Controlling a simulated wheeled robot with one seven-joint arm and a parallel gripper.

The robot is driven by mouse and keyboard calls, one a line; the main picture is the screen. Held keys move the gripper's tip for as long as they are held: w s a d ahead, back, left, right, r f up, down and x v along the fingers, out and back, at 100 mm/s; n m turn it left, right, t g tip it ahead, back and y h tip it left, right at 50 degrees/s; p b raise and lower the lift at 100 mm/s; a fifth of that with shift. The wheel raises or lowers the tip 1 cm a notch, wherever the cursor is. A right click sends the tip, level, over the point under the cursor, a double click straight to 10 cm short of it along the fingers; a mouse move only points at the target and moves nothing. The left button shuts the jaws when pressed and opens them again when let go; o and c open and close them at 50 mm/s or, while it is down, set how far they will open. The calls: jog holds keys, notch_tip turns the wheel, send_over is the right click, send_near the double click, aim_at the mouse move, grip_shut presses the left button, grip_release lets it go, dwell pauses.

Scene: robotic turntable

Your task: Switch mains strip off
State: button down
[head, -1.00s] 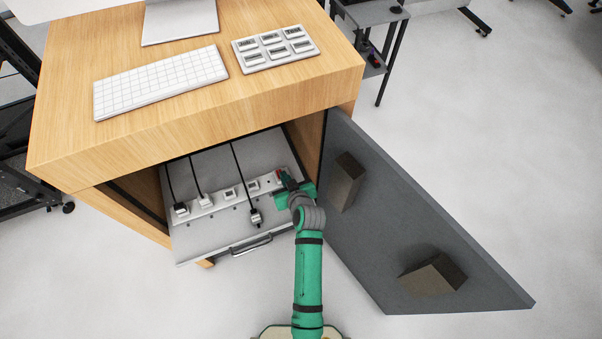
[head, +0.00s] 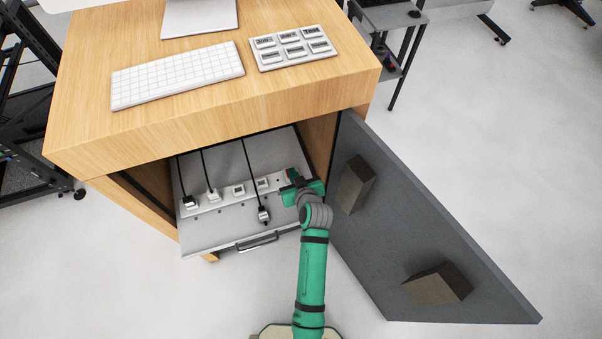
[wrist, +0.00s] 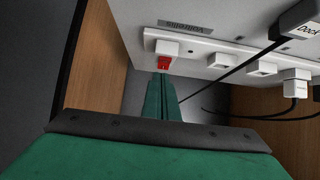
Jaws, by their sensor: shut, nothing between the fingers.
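The mains strip (head: 220,202) is a long white bar with sockets, lying on a grey pull-out tray (head: 215,235) inside the open cabinet. It also shows across the top of the wrist view (wrist: 210,48). A red rocker switch (wrist: 164,63) in a white housing sits near the strip's end. My gripper (wrist: 163,76) is shut and empty, its green fingertips right at the red switch; I cannot tell whether they touch it. In the head view my gripper (head: 291,181) is at the strip's right end and mostly covers the switch.
Black cables with plugs (head: 264,214) run to the strip, one plug lying at the tray's front. The grey cabinet door (head: 400,225) stands open close to the right of my arm. The wooden desktop (head: 210,120) overhangs the tray. The floor in front is clear.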

jog(key=shift+w+r, duration=0.1)
jog(key=shift+r, duration=0.4)
jog(key=v, duration=1.1)
jog(key=shift+s+f, duration=0.15)
jog(key=shift+s, duration=0.15)
jog(key=shift+d, duration=0.1)
jog(key=s+d+r+m+t+h, duration=0.1)
jog(key=s+d+m+t+h, duration=0.1)
jog(key=s, duration=0.8)
jog(key=s+d+m+t+h, duration=0.1)
jog(key=s+d+m+h, duration=0.1)
jog(key=s, duration=0.8)
jog(key=s+a+r+t, duration=0.2)
jog(key=s+r, duration=0.6)
jog(key=shift+s, duration=0.2)
